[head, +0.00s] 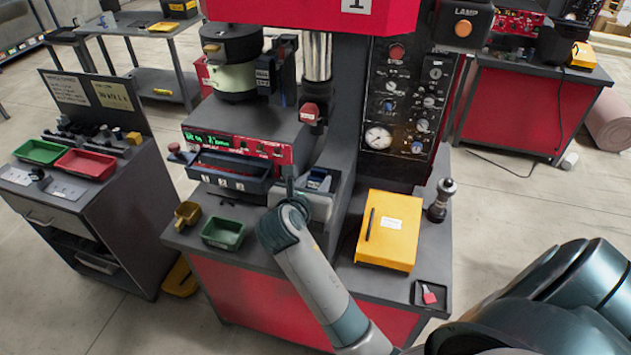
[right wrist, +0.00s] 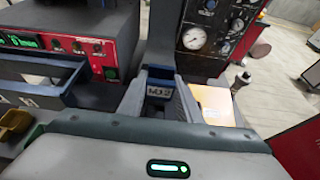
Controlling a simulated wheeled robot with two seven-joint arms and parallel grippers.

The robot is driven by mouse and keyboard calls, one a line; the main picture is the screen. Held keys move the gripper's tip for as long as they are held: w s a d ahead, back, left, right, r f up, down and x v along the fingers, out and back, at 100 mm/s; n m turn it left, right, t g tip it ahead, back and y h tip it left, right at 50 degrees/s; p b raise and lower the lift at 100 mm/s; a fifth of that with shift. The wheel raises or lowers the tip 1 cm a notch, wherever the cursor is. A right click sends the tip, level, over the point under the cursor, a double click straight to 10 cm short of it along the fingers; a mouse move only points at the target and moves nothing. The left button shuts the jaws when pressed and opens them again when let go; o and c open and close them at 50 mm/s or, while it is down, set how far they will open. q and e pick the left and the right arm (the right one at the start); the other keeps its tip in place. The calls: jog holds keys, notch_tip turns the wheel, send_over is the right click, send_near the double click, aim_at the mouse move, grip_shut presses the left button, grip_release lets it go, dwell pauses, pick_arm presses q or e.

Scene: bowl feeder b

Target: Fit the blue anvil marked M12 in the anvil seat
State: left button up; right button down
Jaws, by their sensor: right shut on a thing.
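The blue anvil (right wrist: 160,90) shows its M12 label between my gripper's fingers in the right wrist view. In the head view a small blue and grey part of the anvil (head: 319,180) shows at the gripper. My right gripper (head: 318,190) is shut on it, in front of the press column and below the red-tipped ram (head: 310,113). I cannot make out the anvil seat; the gripper and wrist cover the area under the ram. I cannot tell whether the anvil touches anything beneath it. My left gripper is not in view.
Left of the gripper are an open drawer with numbered compartments (head: 228,181), a green tray (head: 223,233) and a yellow-brown bin (head: 187,214). To the right are a yellow box (head: 389,230), a dark-handled tool (head: 441,200) and a small black tray (head: 430,296).

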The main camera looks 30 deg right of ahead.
jog(key=shift+p, duration=0.4)
jog(key=shift+f, duration=1.55)
dwell(1.4)
jog(key=c, duration=1.2)
grip_release()
jog(key=shift+f, duration=0.1)
